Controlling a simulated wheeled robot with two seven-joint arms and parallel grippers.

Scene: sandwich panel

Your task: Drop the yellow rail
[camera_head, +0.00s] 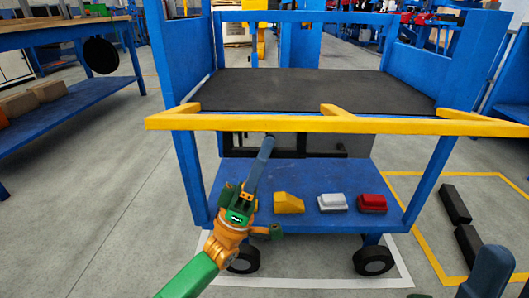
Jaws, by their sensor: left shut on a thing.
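The yellow rail (250,123) runs level across the front of the blue cart, just below its black top (290,90). It has short yellow arms reaching back at the left, middle and right. My left gripper (243,203) is below the rail, in front of the lower shelf. It is shut on a slim blue-grey bar (263,162). The bar slants up to the rail's lower edge; I cannot tell whether it is joined to the rail. My right gripper is not in view.
The lower blue shelf (325,175) carries a yellow block (288,203), a grey-white block (332,202) and a red block (371,203). Dark bars (455,204) lie on the floor at right. A workbench (85,100) stands at left, with open floor between.

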